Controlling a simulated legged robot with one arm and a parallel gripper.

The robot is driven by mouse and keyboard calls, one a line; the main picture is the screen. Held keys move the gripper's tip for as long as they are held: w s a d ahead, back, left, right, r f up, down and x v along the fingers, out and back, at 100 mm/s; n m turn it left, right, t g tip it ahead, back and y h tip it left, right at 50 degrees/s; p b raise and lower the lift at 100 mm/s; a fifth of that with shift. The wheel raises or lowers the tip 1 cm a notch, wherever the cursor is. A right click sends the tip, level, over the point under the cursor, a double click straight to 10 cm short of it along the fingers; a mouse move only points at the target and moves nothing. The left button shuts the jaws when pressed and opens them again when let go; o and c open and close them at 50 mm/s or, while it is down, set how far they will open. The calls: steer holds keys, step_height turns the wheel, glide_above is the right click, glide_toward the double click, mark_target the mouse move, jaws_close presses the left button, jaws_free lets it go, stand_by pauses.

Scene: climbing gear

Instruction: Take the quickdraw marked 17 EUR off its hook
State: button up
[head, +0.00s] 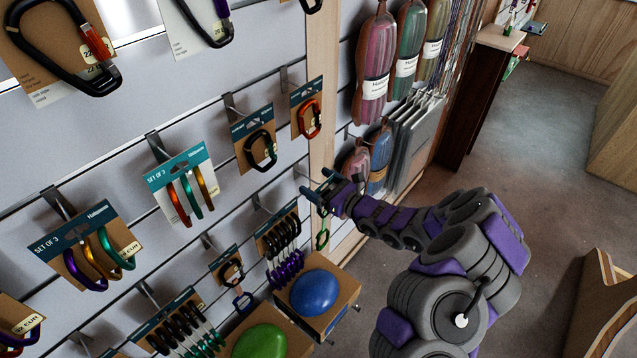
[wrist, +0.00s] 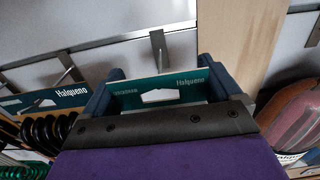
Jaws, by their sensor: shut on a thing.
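My gripper (head: 316,182) is beside the wall display in the head view, its two fingers pointing at the wall. In the wrist view the gripper (wrist: 162,72) is shut on the teal-topped card (wrist: 180,80) of a hanging pack lettered Halqueno. Below my gripper in the head view, a green quickdraw (head: 322,236) hangs down, apparently from this card. A metal hook (wrist: 158,48) comes from the wall just behind the card's top edge. I cannot tell whether it still passes through the card's hole. No 17 EUR mark is readable; my gripper hides much of the card.
Black-and-purple quickdraws (head: 285,250) hang to the left. A blue ball-shaped item (head: 314,292) in a carton and a green one (head: 260,342) are below.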

steer(key=p+v, duration=0.3)
steer(key=v, duration=0.3)
steer(key=shift+s+d+r, duration=0.2)
steer(key=shift+s+d, duration=0.05)
steer(key=shift+d, duration=0.1)
stand_by(1.0)
stand_by(0.5)
